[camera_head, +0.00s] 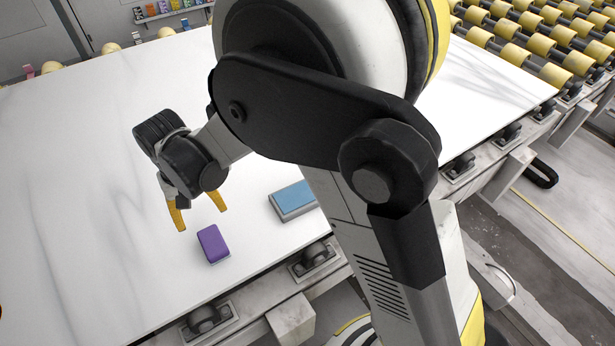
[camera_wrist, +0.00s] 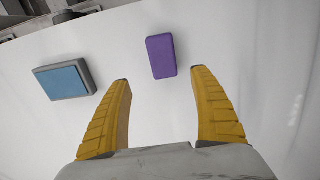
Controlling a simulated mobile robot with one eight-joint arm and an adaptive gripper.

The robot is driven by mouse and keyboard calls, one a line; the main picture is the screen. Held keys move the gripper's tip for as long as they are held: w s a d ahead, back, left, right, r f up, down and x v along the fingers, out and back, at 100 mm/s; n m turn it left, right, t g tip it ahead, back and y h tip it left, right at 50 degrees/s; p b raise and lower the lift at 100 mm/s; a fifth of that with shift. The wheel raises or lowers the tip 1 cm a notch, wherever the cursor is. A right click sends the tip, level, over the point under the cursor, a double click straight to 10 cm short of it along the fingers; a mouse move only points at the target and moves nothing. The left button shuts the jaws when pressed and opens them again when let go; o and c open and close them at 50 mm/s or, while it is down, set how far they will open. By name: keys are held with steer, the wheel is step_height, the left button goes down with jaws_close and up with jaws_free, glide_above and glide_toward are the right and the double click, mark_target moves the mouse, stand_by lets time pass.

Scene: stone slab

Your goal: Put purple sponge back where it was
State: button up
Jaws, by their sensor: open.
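The purple sponge (camera_head: 213,243) lies flat on the white stone slab (camera_head: 80,200), near the slab's front edge. It also shows in the wrist view (camera_wrist: 161,56), ahead of and between the yellow fingertips. My gripper (camera_head: 198,215) is open and empty, above the slab and a little behind the sponge in the head view. The fingers (camera_wrist: 160,75) do not touch the sponge. A grey block with a blue top (camera_head: 293,199) lies to the right of the sponge, partly hidden by my arm; in the wrist view the block (camera_wrist: 65,80) is at the left.
Rollers (camera_head: 203,318) and metal supports line the slab's front edge. A yellow roller conveyor (camera_head: 540,40) stands at the back right. Small coloured items sit on a shelf (camera_head: 172,14) at the back. The slab's left part is clear. My arm covers much of the middle.

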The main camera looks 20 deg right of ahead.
steer(key=d+r+t, duration=0.2)
steer(key=d+r, duration=0.7)
steer(key=d, duration=0.1)
steer(key=s+d+r+m+t, duration=0.1)
steer(key=s+d+r+t, duration=0.1)
steer(key=s+d, duration=0.4)
steer(key=s+d+r+m+t, duration=0.1)
steer(key=s+d+r+t, duration=0.2)
steer(key=d, duration=0.9)
steer(key=s+r, duration=0.2)
steer(key=s, duration=0.1)
steer(key=shift+d+r+m, duration=0.25)
steer(key=shift+d+m, duration=0.05)
steer(key=shift+d, duration=0.05)
